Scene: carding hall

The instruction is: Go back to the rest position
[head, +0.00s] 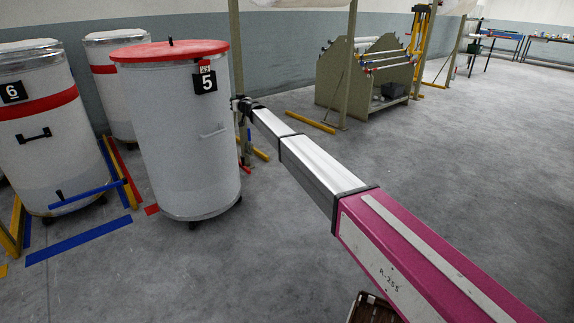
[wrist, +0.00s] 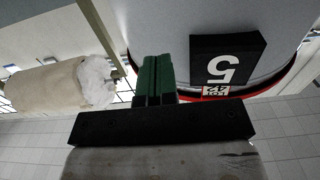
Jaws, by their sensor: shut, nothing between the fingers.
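My gripper (head: 241,103) is at the far end of my outstretched arm, just right of can 5 in the head view. In the wrist view its green fingers (wrist: 154,80) are together with nothing between them. Can 5 (head: 187,140) is a tall grey-white drum with a red lid (head: 150,52) and a black number plate (head: 205,82). That plate also shows upside down in the wrist view (wrist: 227,60), right of the fingers. Whether the gripper touches the can cannot be told.
Can 6 (head: 50,140) and another can (head: 112,85) stand left and behind. A post (head: 236,45) rises behind my gripper. Blue tape (head: 80,243) marks the floor. A rack (head: 365,78) stands at the back. Open floor (head: 440,160) lies right of my arm.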

